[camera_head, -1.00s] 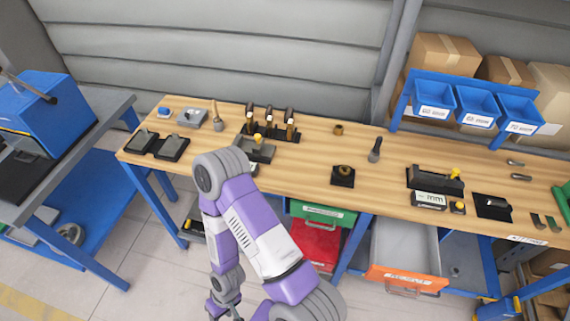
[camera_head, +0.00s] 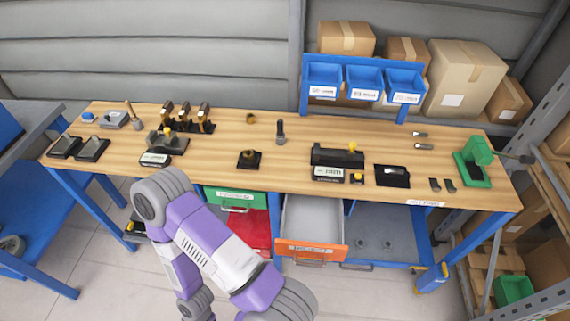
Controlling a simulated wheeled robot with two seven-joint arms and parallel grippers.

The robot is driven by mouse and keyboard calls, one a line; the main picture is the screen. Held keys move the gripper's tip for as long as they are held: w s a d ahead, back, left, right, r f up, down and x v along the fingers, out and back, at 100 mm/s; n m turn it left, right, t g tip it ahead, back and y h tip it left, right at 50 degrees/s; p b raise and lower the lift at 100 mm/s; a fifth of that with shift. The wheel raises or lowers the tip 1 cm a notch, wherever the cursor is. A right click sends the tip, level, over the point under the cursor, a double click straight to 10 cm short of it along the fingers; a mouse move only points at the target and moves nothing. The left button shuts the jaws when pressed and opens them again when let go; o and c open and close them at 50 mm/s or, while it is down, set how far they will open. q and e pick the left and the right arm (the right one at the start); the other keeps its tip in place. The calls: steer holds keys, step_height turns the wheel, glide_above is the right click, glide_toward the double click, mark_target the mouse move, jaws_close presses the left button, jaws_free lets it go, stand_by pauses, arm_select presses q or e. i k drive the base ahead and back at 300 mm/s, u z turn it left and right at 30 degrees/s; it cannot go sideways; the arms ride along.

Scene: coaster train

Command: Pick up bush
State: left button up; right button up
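A small brass-coloured ring-like piece (camera_head: 250,118), which looks like the bush, stands alone near the back edge of the wooden workbench (camera_head: 215,175). A second dark piece with a brownish round top, a black square block (camera_head: 248,159), sits nearer the front edge. One purple and white arm of mine is bent in front of the bench at the lower left, its forearm pointing down. Its gripper is below the picture. My other gripper is not in view.
Upright tools in a black rack (camera_head: 187,123) stand left of the brass piece, and a dark-handled tool (camera_head: 280,132) stands to its right. A grey open drawer with an orange front (camera_head: 311,251) juts out below the bench. Blue bins (camera_head: 364,83) stand at the back.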

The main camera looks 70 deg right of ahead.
mark_target(248, 154)
steer(key=k, duration=0.45)
steer(key=z, duration=0.7)
